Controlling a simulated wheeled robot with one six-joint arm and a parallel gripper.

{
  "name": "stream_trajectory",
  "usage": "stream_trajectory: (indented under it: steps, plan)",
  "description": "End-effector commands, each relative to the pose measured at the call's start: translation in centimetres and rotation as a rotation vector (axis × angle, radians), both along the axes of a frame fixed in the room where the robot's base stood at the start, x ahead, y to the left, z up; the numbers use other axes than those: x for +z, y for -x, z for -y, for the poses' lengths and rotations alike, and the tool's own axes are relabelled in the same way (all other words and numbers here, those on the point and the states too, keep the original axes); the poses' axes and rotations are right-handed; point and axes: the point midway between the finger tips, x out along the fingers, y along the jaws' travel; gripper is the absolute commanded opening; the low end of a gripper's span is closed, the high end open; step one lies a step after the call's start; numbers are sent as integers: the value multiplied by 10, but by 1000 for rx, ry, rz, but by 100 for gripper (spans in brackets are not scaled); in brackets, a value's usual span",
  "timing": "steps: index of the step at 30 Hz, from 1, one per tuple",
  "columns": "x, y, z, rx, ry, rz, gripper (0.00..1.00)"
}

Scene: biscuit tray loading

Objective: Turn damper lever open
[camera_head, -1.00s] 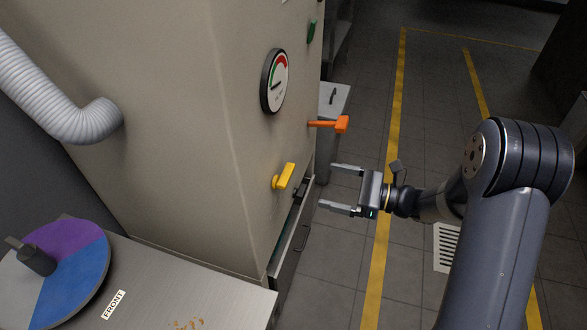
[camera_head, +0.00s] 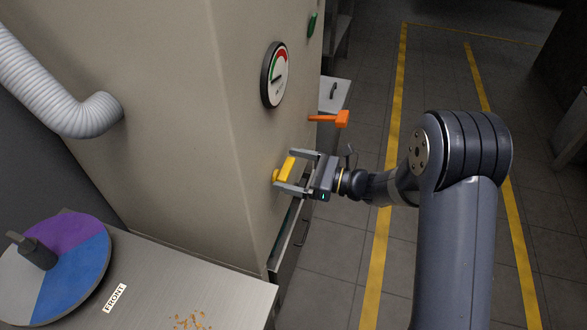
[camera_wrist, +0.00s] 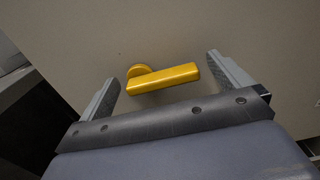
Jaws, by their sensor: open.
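A yellow lever (camera_head: 285,170) with a round hub sits on the beige cabinet wall. It also shows in the wrist view (camera_wrist: 165,79), lying nearly level there with its right end slightly raised. My gripper (camera_head: 287,170) is open, with one finger on each side of the lever. In the wrist view, gaps show between the lever and both fingers. An orange lever (camera_head: 330,119) sticks out of the cabinet above and right of my gripper, apart from it. No label on either lever shows.
A round gauge (camera_head: 275,75) is on the cabinet (camera_head: 190,150) above the yellow lever, and a green part (camera_head: 312,24) is higher up. A metal table (camera_head: 235,300) with a coloured disc (camera_head: 85,270) stands at lower left. The floor to the right is clear.

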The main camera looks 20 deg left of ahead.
Motion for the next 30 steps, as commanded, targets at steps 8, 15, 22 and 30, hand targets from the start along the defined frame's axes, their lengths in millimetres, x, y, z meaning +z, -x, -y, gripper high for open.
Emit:
stream_trajectory:
  steps: [8,15,22,30]
  plan:
    - [0,0,0,0,0,0,83]
    - [0,0,1,0,0,0,64]
    - [0,0,1,0,1,-1,45]
    - [-1,0,1,1,0,5,35]
